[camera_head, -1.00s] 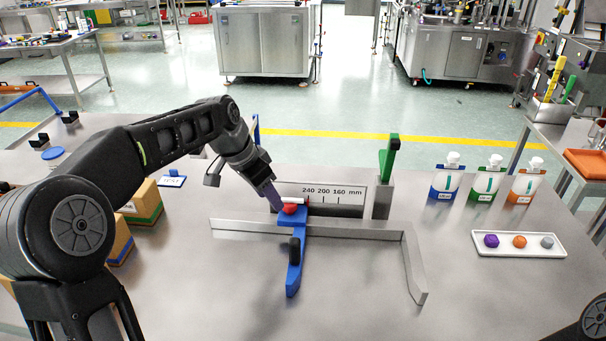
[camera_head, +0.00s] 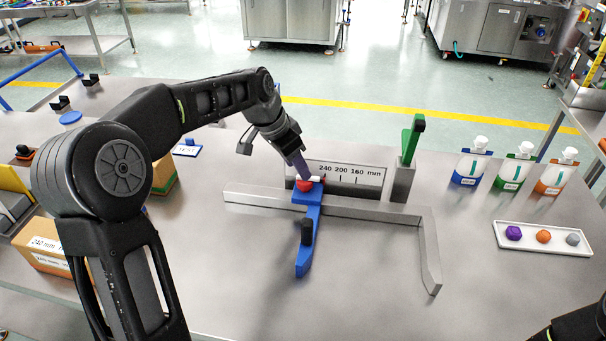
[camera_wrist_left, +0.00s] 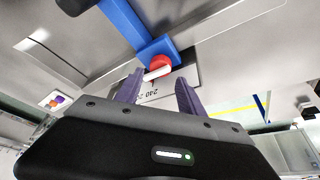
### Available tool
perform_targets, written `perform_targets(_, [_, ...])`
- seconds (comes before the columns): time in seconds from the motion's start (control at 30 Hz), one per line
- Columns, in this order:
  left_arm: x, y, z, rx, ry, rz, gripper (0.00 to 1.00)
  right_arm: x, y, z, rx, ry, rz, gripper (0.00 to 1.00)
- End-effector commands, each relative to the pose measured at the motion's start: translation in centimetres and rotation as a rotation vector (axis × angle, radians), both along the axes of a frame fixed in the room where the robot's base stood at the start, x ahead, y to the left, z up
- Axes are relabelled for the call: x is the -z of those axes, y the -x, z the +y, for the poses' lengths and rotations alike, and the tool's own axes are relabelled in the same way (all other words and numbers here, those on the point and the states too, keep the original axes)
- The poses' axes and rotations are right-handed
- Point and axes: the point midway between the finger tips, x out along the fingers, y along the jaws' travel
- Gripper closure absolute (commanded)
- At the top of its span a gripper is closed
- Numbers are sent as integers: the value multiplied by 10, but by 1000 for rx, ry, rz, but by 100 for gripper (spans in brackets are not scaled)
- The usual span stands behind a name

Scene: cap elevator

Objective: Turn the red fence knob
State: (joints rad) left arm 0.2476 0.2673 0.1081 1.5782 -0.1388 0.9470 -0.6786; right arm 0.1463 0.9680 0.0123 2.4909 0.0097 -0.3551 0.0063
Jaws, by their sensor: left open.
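The red fence knob (camera_head: 304,185) sits on top of the blue fence slider (camera_head: 306,225), which crosses the grey metal rail. In the left wrist view the red knob (camera_wrist_left: 160,62) shows with a white bar beside it, just beyond my fingertips. My left gripper (camera_head: 302,177) reaches down to the knob from behind and above. In the left wrist view its purple fingers (camera_wrist_left: 158,90) are spread, with the knob near the gap between them. I cannot tell whether they touch it. My right gripper is not seen; only a dark arm part shows at the lower right.
A scale plate (camera_head: 350,178) marked 240 200 160 mm stands behind the rail (camera_head: 385,212). A green-handled post (camera_head: 408,160) is right of it. Pouches (camera_head: 512,165) and a white tray (camera_head: 515,246) are on the right. Cardboard boxes (camera_head: 50,248) stand left. The front table is clear.

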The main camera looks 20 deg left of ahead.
Motion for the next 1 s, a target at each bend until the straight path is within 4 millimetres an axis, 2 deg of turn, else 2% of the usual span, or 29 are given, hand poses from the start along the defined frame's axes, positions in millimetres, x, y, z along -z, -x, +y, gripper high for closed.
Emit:
perform_targets(0.3, [41,-15,-9,0,0,2,54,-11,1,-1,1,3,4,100])
perform_targets(0.67, [49,-17,-10,0,0,0,54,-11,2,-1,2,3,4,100])
perform_targets(1.0, [48,-17,-10,0,-1,0,81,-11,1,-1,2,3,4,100])
